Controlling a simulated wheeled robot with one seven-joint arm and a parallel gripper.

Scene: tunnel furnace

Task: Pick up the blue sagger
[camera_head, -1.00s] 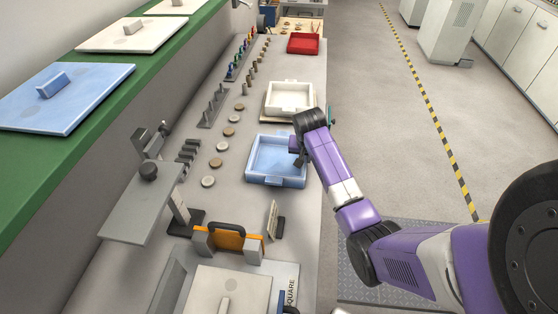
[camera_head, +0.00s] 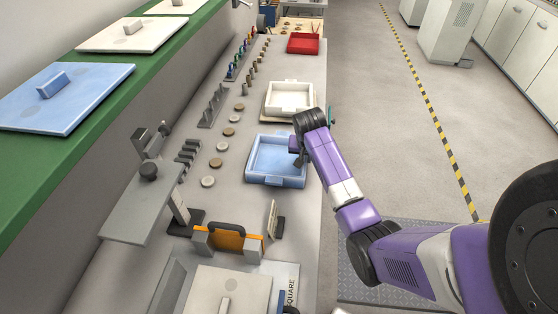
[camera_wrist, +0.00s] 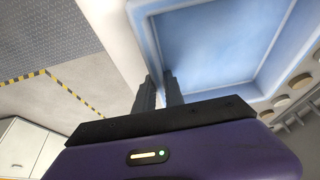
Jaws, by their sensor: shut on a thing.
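The blue sagger (camera_head: 275,163) is a shallow square tray on the grey bench. It looks empty. In the wrist view its pale blue inside (camera_wrist: 215,45) fills the upper right. My gripper (camera_head: 299,158) is at its right side in the head view. In the wrist view the two dark fingers of my gripper (camera_wrist: 160,88) are at the sagger's near wall, shut on it. The exact contact is partly hidden by the fingers. I cannot tell any gap between the sagger and the bench.
A white sagger (camera_head: 288,97) stands just behind the blue one, and a red tray (camera_head: 303,43) is farther back. Round discs (camera_head: 208,181) and small pegs lie to the left. An orange block with a black handle (camera_head: 236,241) is in front. The floor to the right is open.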

